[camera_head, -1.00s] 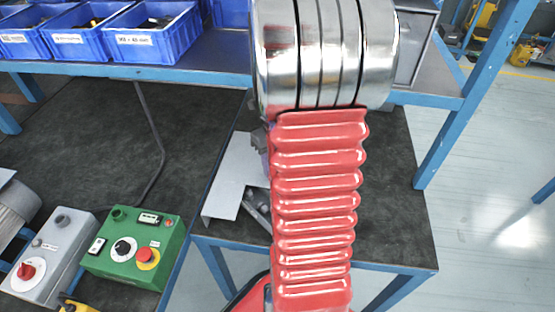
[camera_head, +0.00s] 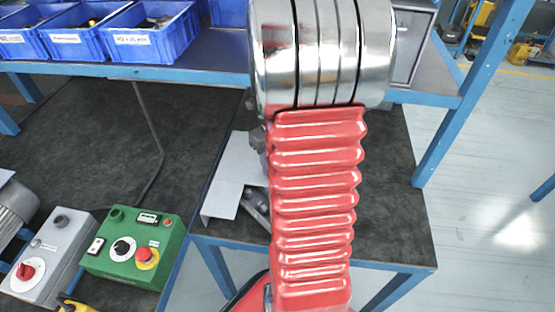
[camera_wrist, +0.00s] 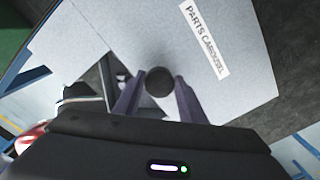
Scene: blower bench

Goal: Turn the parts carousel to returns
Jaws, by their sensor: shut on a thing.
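The parts carousel shows in the wrist view as a pale grey panel (camera_wrist: 232,92) with a white label reading "PARTS CAROUSEL" (camera_wrist: 204,39). A dark round knob (camera_wrist: 159,81) stands up from the grey surface. My gripper (camera_wrist: 157,90) is shut on this knob, one purple finger on each side. A thin seam crosses the grey surface at the upper left. In the head view, part of the pale grey panel (camera_head: 231,165) shows on the dark bench, left of my red arm. My arm hides the knob and most of the gripper there.
A green control box (camera_head: 133,249) and a grey switch box (camera_head: 49,250) stand on the bench at lower left. Blue bins (camera_head: 154,40) sit on the shelf above. A blue post (camera_head: 470,95) stands at right, with open floor beyond.

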